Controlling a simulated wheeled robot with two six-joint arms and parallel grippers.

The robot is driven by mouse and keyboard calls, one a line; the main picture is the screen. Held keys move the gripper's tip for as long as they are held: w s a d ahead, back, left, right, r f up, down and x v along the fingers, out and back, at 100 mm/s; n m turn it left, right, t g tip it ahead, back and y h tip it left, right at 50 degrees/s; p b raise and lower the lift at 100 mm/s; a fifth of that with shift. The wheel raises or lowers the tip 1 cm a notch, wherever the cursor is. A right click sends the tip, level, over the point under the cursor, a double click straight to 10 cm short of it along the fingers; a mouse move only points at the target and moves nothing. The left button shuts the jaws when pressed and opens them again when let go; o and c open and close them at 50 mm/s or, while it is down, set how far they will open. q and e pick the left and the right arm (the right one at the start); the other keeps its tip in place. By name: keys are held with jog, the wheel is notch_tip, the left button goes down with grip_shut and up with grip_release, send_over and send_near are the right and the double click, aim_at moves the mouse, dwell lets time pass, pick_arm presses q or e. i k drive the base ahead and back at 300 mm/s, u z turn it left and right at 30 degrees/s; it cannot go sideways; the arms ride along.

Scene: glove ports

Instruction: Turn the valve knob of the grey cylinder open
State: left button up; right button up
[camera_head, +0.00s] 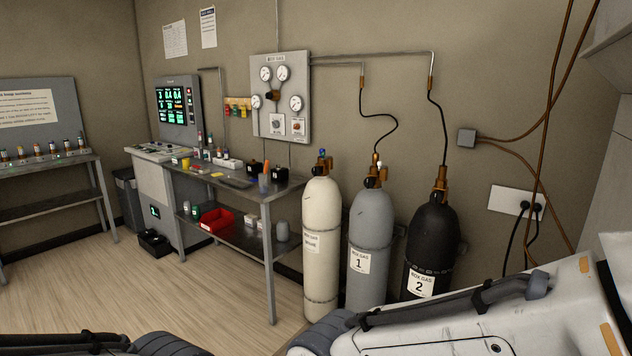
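The grey cylinder (371,222) stands upright against the back wall, between a cream cylinder and a black cylinder. It carries a white label (359,262) reading "BOX GAS 1". A brass valve (377,176) sits on its top, with a small pale knob (376,158) above it. The knob is too small to tell how far it is turned. Parts of my arms show along the bottom edge, at the lower left and lower right. Neither gripper's fingers show, and nothing of mine touches the cylinder.
The cream cylinder (321,240) and black cylinder (430,243) stand close on either side. A metal bench (268,203) is to the left. A gauge panel (281,97) hangs above, with pipes and hoses running right.

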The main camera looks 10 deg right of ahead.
aim_at(369, 183)
jog(key=u, duration=0.3)
jog(key=i, duration=1.45)
jog(key=z, duration=1.15)
jog(key=i, duration=1)
jog(key=z, duration=0.15)
